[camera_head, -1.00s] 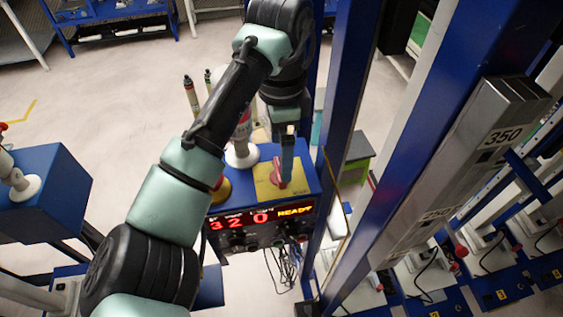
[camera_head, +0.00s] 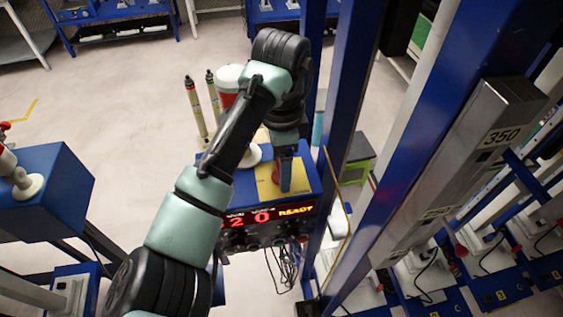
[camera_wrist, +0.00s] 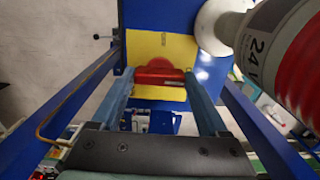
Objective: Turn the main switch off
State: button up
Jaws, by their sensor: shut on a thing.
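The main switch is a red handle on a round red base (camera_wrist: 160,76), set on a yellow plate (camera_wrist: 160,50) on top of a blue control box (camera_wrist: 150,12). In the head view the red handle (camera_head: 275,177) is mostly hidden behind my finger; the yellow plate (camera_head: 268,190) shows around it. My gripper (camera_head: 285,178) points down at the plate from above. In the wrist view its two blue-grey fingers stand at either end of the red handle, and my gripper (camera_wrist: 160,82) is shut on it. The exact switch position is hard to read.
A red-and-white cylinder (camera_wrist: 285,50) marked 24 V rises close beside the switch. The box front has a lit display (camera_head: 265,215) reading READY. A blue upright post (camera_head: 350,110) stands close on the right. Open floor (camera_head: 110,110) lies to the left.

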jog(key=shift+c, duration=1.3)
jog(key=shift+n, duration=0.3)
jog(key=n+p, duration=0.2)
jog(key=p, duration=0.1)
jog(key=shift+d+r+n, duration=0.15)
jog(key=shift+r+n, duration=0.05)
jog(key=shift+n, duration=0.1)
jog(key=n+p, duration=0.4)
jog(key=n, duration=0.1)
jog(key=n+p, duration=0.3)
jog(key=n, duration=0.1)
jog(key=shift+n, duration=0.4)
jog(key=shift+w+n+p, duration=0.1)
jog(key=shift+n+p, duration=1.15)
jog(key=shift+n, duration=1.25)
jog(key=shift+f, duration=0.1)
